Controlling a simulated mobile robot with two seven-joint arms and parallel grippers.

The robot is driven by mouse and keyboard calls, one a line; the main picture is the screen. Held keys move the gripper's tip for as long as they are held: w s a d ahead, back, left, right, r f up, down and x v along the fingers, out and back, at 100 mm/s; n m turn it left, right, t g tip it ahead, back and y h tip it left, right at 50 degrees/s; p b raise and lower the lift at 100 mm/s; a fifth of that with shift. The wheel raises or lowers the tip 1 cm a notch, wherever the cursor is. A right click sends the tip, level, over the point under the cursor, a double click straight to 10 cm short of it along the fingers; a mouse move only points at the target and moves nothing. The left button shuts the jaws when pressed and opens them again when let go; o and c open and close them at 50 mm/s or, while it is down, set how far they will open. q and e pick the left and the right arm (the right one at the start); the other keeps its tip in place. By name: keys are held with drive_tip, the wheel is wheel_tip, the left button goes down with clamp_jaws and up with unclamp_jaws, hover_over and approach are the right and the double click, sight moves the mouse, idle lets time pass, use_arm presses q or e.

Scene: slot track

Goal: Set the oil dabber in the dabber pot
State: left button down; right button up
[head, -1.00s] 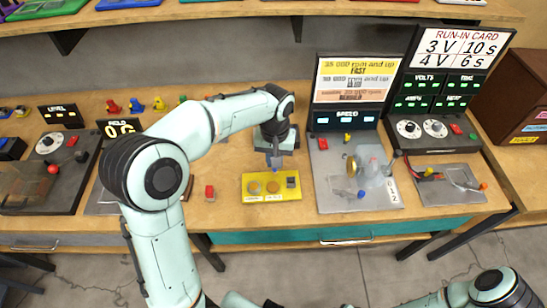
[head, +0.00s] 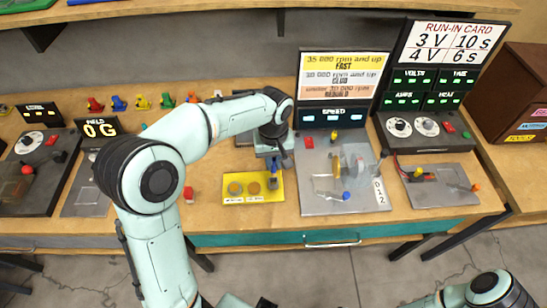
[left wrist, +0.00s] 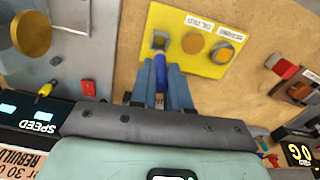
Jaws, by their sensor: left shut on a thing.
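The oil dabber has a blue handle (left wrist: 161,72) and stands between the fingers of my left gripper (head: 273,165), which is shut on it. In the left wrist view its lower end meets the near edge of the dabber pot (left wrist: 159,40), a small grey square holder with a dark opening. The pot (head: 272,184) sits at the right end of the yellow tray (head: 227,200), directly below the gripper. I cannot tell whether the dabber's tip is inside the opening. My right gripper cannot be made out in the head view.
Two round tins, one grey-tan (head: 235,189) and one orange-brown (head: 253,188), sit on the tray beside the pot. A red block (head: 188,194) lies left of the tray. A grey machine plate (head: 320,199) with a clear cover stands close to the right.

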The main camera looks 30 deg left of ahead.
sight(274, 174)
use_arm(q)
wheel_tip(274, 174, down, 4)
drive_tip(key=shift+r+b, duration=0.25)
drive_tip(key=shift+b, duration=0.55)
drive_tip(key=shift+f+b, duration=0.8)
drive_tip(key=shift+f, duration=0.65)
use_arm(e)
drive_tip(key=shift+s+f, duration=0.4)
drive_tip(key=shift+f, duration=0.3)
drive_tip(key=shift+s+f, duration=0.45)
drive_tip(key=shift+f, duration=0.3)
drive_tip(key=shift+s+f, duration=0.4)
drive_tip(key=shift+f, duration=0.3)
use_arm(q)
drive_tip(key=shift+f, duration=0.2)
use_arm(e)
drive_tip(key=shift+f, duration=0.1)
use_arm(q)
drive_tip(key=c, duration=1)
unclamp_jaws()
drive_tip(key=shift+r, duration=0.1)
wheel_tip(274, 174, up, 13)
drive_tip(key=shift+f+p, duration=0.1)
drive_tip(key=shift+p, duration=0.75)
drive_tip(key=shift+r, duration=0.2)
use_arm(e)
drive_tip(key=shift+w+r, duration=0.3)
drive_tip(key=shift+r, duration=0.25)
drive_tip(key=shift+w+r, duration=0.25)
drive_tip(key=shift+r, duration=0.3)
